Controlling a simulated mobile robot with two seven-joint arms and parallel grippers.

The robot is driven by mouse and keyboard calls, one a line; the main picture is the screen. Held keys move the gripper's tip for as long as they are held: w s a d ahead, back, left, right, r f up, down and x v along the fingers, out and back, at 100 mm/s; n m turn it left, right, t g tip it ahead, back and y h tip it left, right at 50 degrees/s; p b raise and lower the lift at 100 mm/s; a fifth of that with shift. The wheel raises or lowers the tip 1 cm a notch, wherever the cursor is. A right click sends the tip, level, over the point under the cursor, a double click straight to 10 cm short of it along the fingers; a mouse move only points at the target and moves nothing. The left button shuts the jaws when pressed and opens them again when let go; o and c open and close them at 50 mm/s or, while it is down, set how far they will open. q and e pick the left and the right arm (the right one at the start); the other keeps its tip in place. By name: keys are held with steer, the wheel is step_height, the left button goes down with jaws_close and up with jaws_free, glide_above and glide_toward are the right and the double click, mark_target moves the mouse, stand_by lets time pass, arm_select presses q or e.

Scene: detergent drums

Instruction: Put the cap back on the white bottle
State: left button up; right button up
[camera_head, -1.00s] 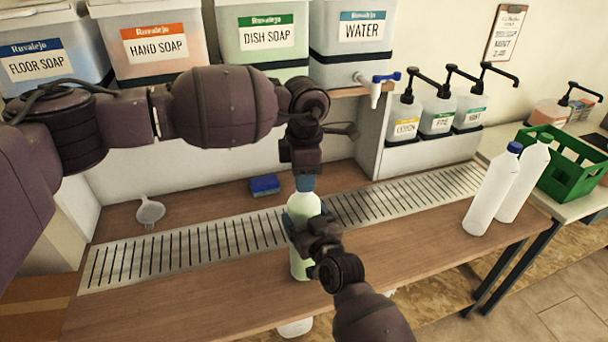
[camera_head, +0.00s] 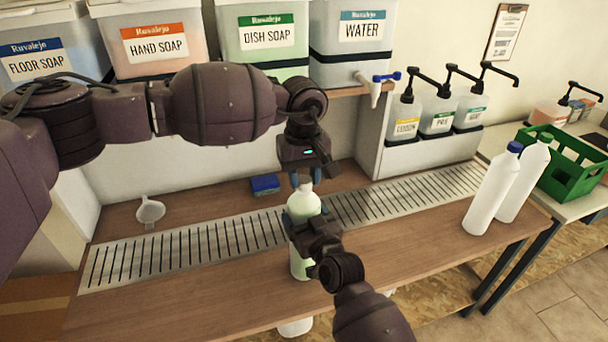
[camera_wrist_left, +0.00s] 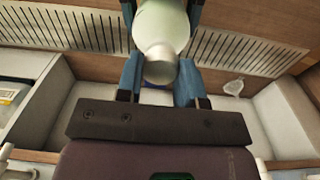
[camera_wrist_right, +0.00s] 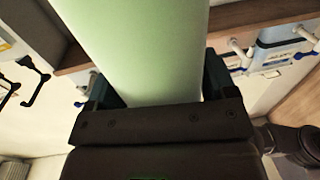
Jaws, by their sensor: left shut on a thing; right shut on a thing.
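The white bottle (camera_head: 303,205), pale green in tint, stands upright over the front part of the counter. My right gripper (camera_head: 302,223) is shut around its body, and the bottle fills the jaws in the right wrist view (camera_wrist_right: 140,50). My left gripper (camera_head: 306,180) is above it, pointing down, with its blue fingers on either side of the bottle's top. In the left wrist view a pale grey cap (camera_wrist_left: 160,64) sits at the bottle's top, between these fingers. I cannot tell how tightly it is seated.
A slatted drain grate (camera_head: 220,240) runs along the counter, with a blue sponge (camera_head: 265,184) and a white funnel (camera_head: 150,211) behind it. Two white bottles (camera_head: 492,190) stand to the right, by a green crate (camera_head: 570,170). Pump bottles (camera_head: 438,115) and drums line the back.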

arm_select(q)
steer(key=m, duration=0.6)
steer(key=shift+m, duration=0.4)
steer(key=m, duration=0.6)
steer(key=o, duration=0.9)
steer(key=shift+r, duration=2.25)
steer(key=shift+f, duration=0.15)
steer(key=shift+c, duration=0.3)
